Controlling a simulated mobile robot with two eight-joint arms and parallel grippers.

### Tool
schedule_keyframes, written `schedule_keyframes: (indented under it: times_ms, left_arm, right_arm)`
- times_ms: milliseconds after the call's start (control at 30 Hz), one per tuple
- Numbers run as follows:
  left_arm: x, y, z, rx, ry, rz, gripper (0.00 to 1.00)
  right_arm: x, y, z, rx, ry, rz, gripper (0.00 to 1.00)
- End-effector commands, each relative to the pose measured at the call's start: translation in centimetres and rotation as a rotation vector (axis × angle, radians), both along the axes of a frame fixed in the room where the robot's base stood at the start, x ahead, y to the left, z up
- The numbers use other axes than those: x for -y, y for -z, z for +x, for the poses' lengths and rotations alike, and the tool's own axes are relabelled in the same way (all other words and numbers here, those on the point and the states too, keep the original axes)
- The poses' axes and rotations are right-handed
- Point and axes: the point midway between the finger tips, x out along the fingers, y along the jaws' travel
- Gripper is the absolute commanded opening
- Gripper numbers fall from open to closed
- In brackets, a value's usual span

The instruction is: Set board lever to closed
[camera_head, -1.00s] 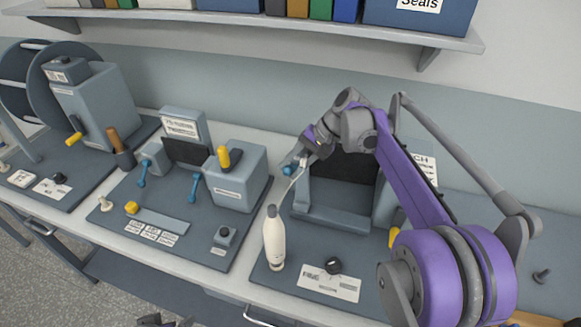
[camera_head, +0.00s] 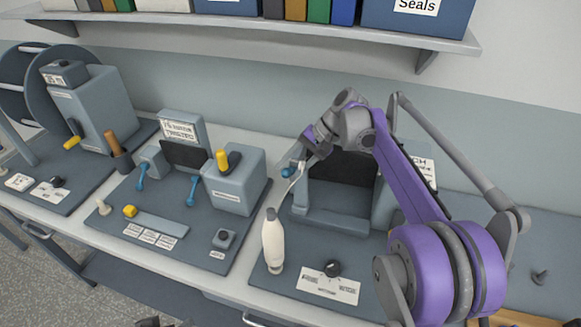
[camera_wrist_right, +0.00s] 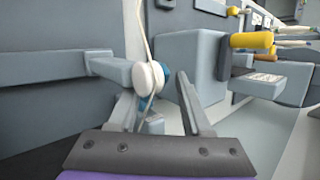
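A blue-ended lever (camera_head: 288,171) with a thin pale rod stands at the left side of the right-hand grey machine. My right gripper (camera_head: 304,160) is right at it. In the right wrist view a round white and blue knob (camera_wrist_right: 152,78) on a thin pale rod lies between the spread fingers of my right gripper (camera_wrist_right: 158,88); a gap shows on its right, and contact on the left cannot be told. Two more blue levers (camera_head: 141,176) (camera_head: 193,189) stand on the middle station. I cannot read which lever is named board.
A cream bottle (camera_head: 273,243) stands in front of the right-hand machine, near a black knob (camera_head: 333,267) on a label plate. A grey box with a yellow handle (camera_head: 222,160) is to the left. A shelf (camera_head: 300,28) runs above.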

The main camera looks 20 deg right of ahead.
Motion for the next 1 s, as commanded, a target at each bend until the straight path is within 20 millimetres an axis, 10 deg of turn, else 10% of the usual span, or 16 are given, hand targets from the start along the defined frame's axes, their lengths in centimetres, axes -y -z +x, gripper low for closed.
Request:
schedule_keyframes:
  times_ms: [600, 1000]
  left_arm:
    - [0.0, -0.6, 0.3, 0.006, 0.000, 0.000, 0.94]
    - [0.0, -0.7, 0.3, 0.006, 0.000, 0.000, 0.94]
  right_arm:
    - [6.0, -7.5, -1.0, 0.000, 0.002, 0.001, 0.49]
    - [6.7, -8.4, -1.2, 0.000, 0.000, 0.000, 0.49]
